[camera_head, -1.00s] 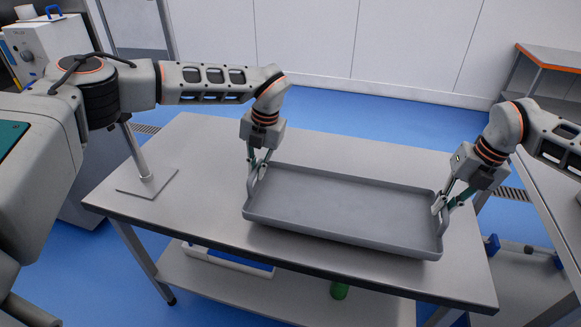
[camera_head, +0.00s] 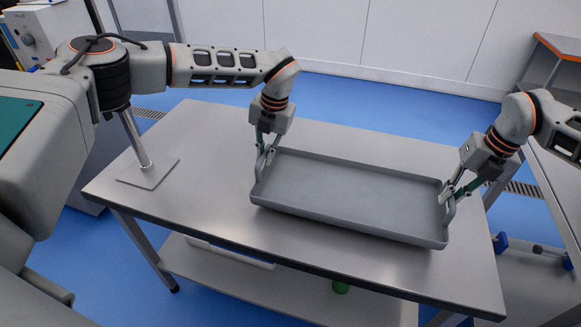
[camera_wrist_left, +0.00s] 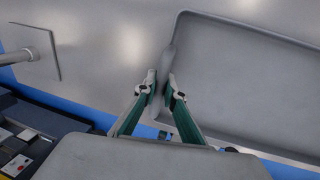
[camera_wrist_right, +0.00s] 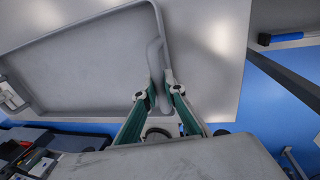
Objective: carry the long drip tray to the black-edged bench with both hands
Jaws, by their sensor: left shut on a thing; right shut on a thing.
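The long grey drip tray (camera_head: 350,222) is level over a steel table (camera_head: 215,215) in the head view. I cannot tell whether it touches the top or hangs just above it. My left gripper (camera_head: 265,160) is shut on the handle at the tray's left end, and this handle shows between the fingers in the left wrist view (camera_wrist_left: 167,65). My right gripper (camera_head: 445,195) is shut on the right-end handle, seen in the right wrist view (camera_wrist_right: 155,60). The steel table's front edge looks dark; I cannot tell whether it is the black-edged bench.
A post on a flat plate (camera_head: 150,175) stands on the table left of the tray. A lower shelf (camera_head: 290,290) holds a green item (camera_head: 341,287). Another grey bench (camera_head: 555,185) is close on the right. An orange-edged table (camera_head: 560,45) stands at the far right.

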